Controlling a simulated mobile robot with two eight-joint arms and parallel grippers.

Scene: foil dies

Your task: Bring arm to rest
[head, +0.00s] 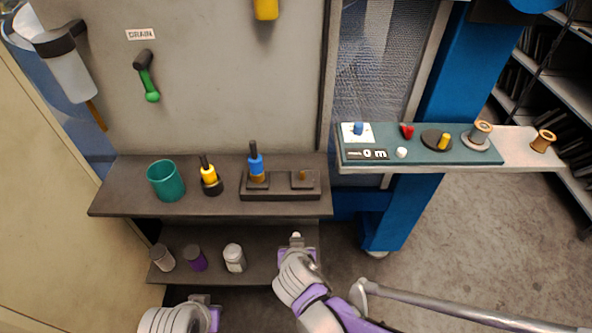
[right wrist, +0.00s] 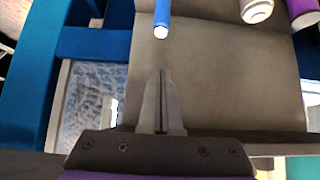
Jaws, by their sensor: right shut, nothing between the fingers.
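My right gripper (head: 297,246) is over the front right of the lower shelf, and its arm comes in from the bottom right. In the right wrist view the same gripper (right wrist: 161,78) is shut with nothing between its fingertips. A blue cylinder with a pale end (right wrist: 162,20) lies beyond the tips, apart from them. My left gripper (head: 203,302) is low in the head view, below the lower shelf's front edge; its fingers are too small to read.
The upper shelf (head: 120,192) holds a teal cup (head: 165,181), a yellow-handled die (head: 209,175) and a blue-handled die (head: 255,163) in a dark block. The lower shelf (head: 210,278) holds several jars, one white (head: 234,258). A grey bar (head: 450,305) crosses at right.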

